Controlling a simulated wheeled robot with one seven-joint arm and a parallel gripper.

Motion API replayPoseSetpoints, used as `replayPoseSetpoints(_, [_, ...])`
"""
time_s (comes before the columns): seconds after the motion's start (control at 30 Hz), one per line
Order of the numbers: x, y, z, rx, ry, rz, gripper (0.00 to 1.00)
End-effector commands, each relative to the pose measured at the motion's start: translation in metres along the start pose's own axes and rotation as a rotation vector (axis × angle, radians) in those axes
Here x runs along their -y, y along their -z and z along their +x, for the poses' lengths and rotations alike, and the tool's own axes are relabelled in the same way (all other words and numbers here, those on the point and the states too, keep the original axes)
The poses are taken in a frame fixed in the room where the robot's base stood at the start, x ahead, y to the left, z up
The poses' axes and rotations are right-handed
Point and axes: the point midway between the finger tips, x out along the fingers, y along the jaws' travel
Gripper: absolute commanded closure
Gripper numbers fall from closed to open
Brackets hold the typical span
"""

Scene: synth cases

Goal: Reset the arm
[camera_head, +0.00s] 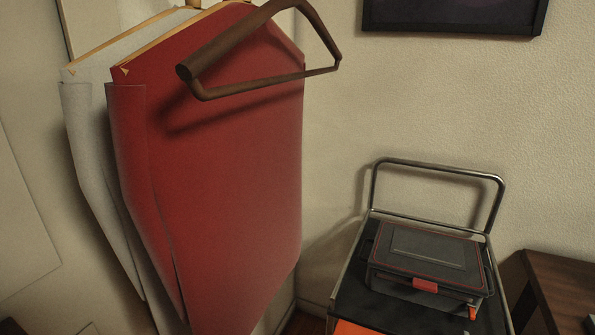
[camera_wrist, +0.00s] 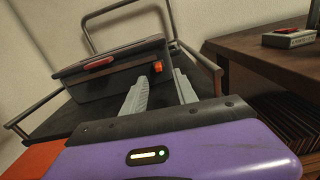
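My gripper (camera_wrist: 162,76) shows in the wrist view, with two pale grey fingers ahead of its purple body. The fingers stand apart with nothing between them, so it is open and empty. Beyond the fingertips is a dark case (camera_wrist: 110,72) with a red latch on its front and an orange one near its corner. I cannot tell how far the tips are from it. The head view shows the same closed case (camera_head: 428,254) lying on a cart. My arm and gripper are not in the head view.
The cart (camera_head: 350,300) has a metal push handle (camera_head: 440,168). An orange item (camera_head: 352,328) lies at its near end. A brown wooden table (camera_head: 565,285) stands at right; a grey device (camera_wrist: 290,38) sits on it. Red (camera_head: 220,170) and white (camera_head: 85,130) garments hang at left beside a bare hanger (camera_head: 265,80).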

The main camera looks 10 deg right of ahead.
Motion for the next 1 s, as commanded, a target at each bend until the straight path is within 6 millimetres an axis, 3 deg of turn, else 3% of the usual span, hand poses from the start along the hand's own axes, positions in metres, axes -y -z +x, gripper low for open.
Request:
replayPoseSetpoints(0.17, [-0.013, -0.013, 0.000, 0.003, -0.050, 0.356, 0.65])
replayPoseSetpoints(0.27, [-0.024, -0.021, -0.015, -0.020, -0.101, 0.669, 0.65])
replayPoseSetpoints(0.33, [-0.033, -0.023, -0.036, -0.060, -0.138, 0.901, 0.65])
replayPoseSetpoints(0.5, [-0.056, -0.029, -0.108, -0.222, -0.205, 1.506, 0.65])
replayPoseSetpoints(0.7, [-0.070, -0.047, -0.197, -0.450, -0.182, 2.120, 0.65])
replayPoseSetpoints(1.0, [-0.062, -0.090, -0.308, -0.730, 0.052, 2.764, 0.65])
